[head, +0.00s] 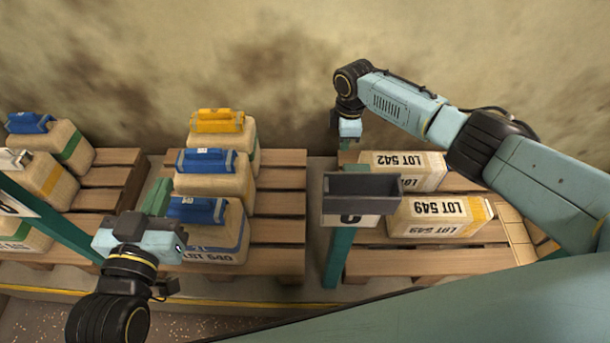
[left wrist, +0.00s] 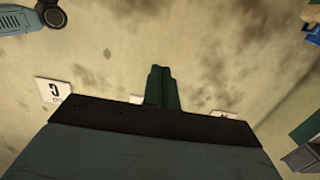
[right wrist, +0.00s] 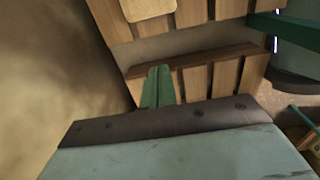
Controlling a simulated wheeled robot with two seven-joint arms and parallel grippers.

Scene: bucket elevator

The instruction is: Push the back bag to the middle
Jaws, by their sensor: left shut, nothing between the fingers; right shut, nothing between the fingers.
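On the right pallet (head: 440,262), a tan bag marked LOT 542 (head: 403,170) lies at the back and one marked LOT 549 (head: 438,217) lies in front of it. My right gripper (head: 346,143) is left of the back bag, pointing down, apart from it. In the right wrist view its green fingers (right wrist: 157,88) are together and empty, and part of a pale bag (right wrist: 147,8) shows at the top edge. My left gripper (head: 157,193) is shut and empty, left of the middle pallet's bags; its closed fingers show in the left wrist view (left wrist: 162,88).
The middle pallet (head: 278,215) holds three clipped bags in a row: a yellow-clipped one (head: 217,121) behind two blue-clipped ones. A grey bin on a green post (head: 338,262) stands between the pallets. More bags sit at the left. A stained wall (head: 270,50) is behind.

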